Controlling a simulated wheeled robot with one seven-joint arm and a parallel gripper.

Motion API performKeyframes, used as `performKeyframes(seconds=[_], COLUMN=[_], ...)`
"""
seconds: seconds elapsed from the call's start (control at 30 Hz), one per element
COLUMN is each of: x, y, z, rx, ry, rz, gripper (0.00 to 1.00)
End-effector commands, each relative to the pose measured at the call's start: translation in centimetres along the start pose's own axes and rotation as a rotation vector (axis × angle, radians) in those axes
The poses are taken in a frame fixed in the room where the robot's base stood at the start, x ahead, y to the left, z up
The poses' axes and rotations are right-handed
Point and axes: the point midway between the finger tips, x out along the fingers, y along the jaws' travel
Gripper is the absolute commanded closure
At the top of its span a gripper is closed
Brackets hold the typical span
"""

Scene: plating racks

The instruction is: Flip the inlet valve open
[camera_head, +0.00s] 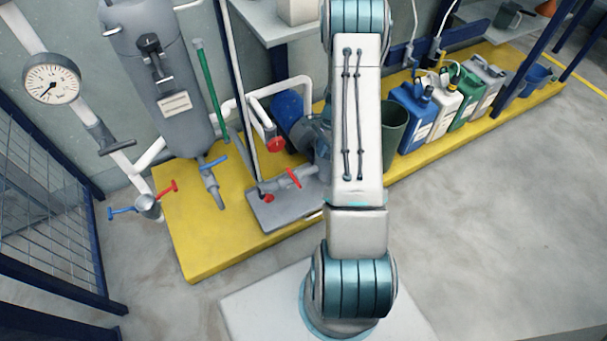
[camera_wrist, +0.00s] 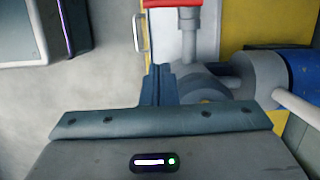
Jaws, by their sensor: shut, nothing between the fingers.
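A red lever (camera_head: 293,178) sits on a grey valve low at the pump's base plate, just left of my arm in the head view. In the wrist view a red handle (camera_wrist: 176,3) on a grey valve body (camera_wrist: 190,22) shows at the top edge, partly cut off. No label tells which valve is the inlet. My gripper (camera_wrist: 160,72) has its fingers together and empty, below and left of that valve body in the wrist view and apart from the handle. My arm hides the gripper in the head view.
A pump with a blue motor (camera_wrist: 304,72) is close right of my fingers. A red round handwheel (camera_head: 275,144) sits on the white pipe. A grey tank (camera_head: 165,85) has a blue lever (camera_head: 214,162). Another pipe carries red and blue levers. Several jugs stand right on the yellow platform (camera_head: 205,245).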

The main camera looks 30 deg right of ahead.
Motion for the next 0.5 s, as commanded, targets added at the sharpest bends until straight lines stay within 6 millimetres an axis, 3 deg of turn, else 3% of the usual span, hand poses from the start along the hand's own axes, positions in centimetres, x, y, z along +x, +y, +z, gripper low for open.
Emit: performKeyframes(seconds=[0.27, 0.5], x=[0.4, 4.3], y=[0.0, 0.1], z=[0.0, 0.0], rx=[-0.003, -0.003], ry=[0.0, -0.002], rz=[0.001, 0.003], gripper=[1.0, 1.0])
